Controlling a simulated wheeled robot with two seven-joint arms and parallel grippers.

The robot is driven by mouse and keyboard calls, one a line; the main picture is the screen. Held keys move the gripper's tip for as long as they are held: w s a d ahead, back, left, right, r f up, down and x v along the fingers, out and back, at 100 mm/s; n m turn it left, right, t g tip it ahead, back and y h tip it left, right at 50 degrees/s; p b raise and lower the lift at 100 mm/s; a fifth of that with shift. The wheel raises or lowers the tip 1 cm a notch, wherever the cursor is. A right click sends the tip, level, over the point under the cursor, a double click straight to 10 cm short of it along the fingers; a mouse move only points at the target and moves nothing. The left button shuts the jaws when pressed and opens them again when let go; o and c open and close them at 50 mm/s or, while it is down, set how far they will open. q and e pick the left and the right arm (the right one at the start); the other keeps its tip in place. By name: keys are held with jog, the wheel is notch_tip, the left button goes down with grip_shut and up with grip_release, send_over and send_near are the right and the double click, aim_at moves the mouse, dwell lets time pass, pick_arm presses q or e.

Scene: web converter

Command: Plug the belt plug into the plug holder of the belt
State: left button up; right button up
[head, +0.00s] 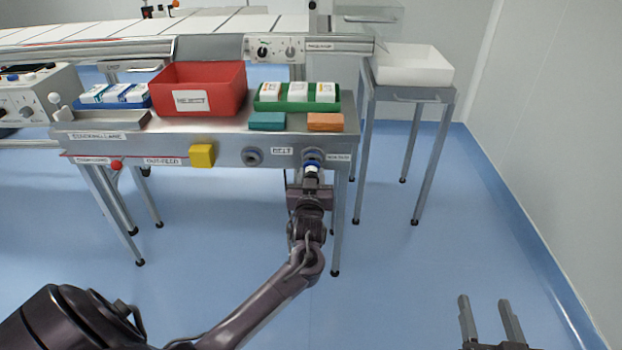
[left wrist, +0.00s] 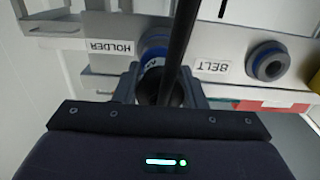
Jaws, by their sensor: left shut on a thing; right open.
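The belt plug (head: 312,169), white with a blue ring, is in my left gripper (head: 311,186) at the table's front panel. It sits in front of the round fitting beside the HOLDER label (left wrist: 110,47), right of the BELT label (head: 283,151). In the left wrist view the blue ring (left wrist: 153,62) is close to that fitting, partly hidden by a dark bar and my fingers; I cannot tell whether it is fully seated. A second round socket (head: 252,157), grey with a blue ring inside, is empty left of the BELT label. My right gripper (head: 490,318) is open and empty at lower right.
On the table stand a red bin (head: 198,89), a green tray (head: 297,104) and a blue tray (head: 116,102) with boxes, plus teal and orange blocks. A yellow block (head: 202,155) and red button (head: 116,165) are on the front. A white bin (head: 412,66) stands right. The floor in front is clear.

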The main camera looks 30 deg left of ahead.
pick_arm(q)
jog(key=shift+b+x, duration=0.3)
jog(key=shift+x, duration=0.85)
pick_arm(e)
jog(key=shift+f, duration=0.35)
pick_arm(q)
jog(key=o, duration=1.3)
pick_arm(e)
jog(key=shift+f, duration=0.1)
pick_arm(q)
jog(key=shift+s+d+p, duration=0.3)
jog(key=shift+s+d, duration=0.1)
jog(key=shift+s, duration=0.25)
jog(key=p+v, duration=0.1)
jog(key=v, duration=0.5)
pick_arm(e)
jog(key=s+d+f+g+h, duration=0.1)
jog(key=s+f+g, duration=0.3)
jog(key=f, duration=0.4)
jog(key=s+d+f+g+h, duration=0.1)
jog(key=s+f+g+h, duration=0.1)
jog(key=s+f+g, duration=0.3)
notch_tip(320, 180, down, 4)
jog(key=shift+s+f+g, duration=0.1)
jog(key=shift+s+g, duration=0.2)
jog(key=shift+s, duration=0.35)
pick_arm(q)
jog(key=shift+s+d, duration=0.1)
